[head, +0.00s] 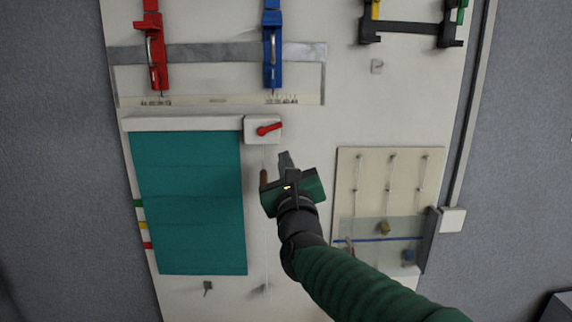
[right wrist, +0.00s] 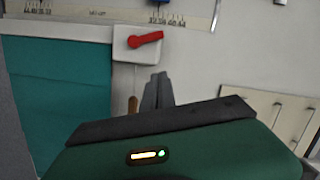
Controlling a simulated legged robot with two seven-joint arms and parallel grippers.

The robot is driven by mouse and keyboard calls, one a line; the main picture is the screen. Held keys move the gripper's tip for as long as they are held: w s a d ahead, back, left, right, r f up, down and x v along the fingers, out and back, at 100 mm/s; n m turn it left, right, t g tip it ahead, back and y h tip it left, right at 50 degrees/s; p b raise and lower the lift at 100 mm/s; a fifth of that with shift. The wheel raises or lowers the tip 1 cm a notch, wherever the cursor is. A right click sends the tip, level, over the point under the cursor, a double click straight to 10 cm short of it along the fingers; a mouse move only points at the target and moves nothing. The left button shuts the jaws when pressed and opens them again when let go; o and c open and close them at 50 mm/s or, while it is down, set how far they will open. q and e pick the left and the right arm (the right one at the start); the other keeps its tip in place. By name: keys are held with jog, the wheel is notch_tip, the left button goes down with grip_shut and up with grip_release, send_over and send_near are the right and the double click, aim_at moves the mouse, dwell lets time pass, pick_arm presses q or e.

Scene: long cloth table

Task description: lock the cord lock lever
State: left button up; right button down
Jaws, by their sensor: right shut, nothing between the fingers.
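The cord lock is a white box with a red lever (head: 269,129) at the top right corner of a teal blind (head: 190,200). The lever lies nearly level, its free end tipped slightly up to the right. In the right wrist view the red lever (right wrist: 146,40) shows ahead of the fingers. A thin cord hangs below the box to a brown wooden pull (head: 263,177), partly hidden by my gripper. My right gripper (head: 284,158) is shut and empty, below and slightly right of the lever, apart from it in the picture. My left gripper is out of view.
Above hang a red clamp (head: 154,50) and a blue clamp (head: 272,45) over a printed scale strip. To the right is a pale panel (head: 345,170) with several hooks and a clear pocket. The board between the lock and this panel is clear.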

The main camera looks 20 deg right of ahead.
aim_at(279, 132)
jog(key=r+p, duration=0.1)
jog(key=w+r+p, duration=0.1)
jog(key=w+a+r+p, duration=0.1)
jog(key=r, duration=0.1)
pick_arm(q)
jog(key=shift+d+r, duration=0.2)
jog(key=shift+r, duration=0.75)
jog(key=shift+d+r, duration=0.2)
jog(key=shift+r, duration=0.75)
pick_arm(e)
jog(key=shift+s+d+r+n, duration=0.15)
jog(key=shift+s+d+n, duration=0.1)
jog(key=shift+d+n, duration=0.2)
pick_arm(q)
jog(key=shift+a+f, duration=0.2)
pick_arm(e)
jog(key=shift+w+a+n, duration=0.1)
jog(key=shift+a+n, duration=0.05)
jog(key=shift+n, duration=0.1)
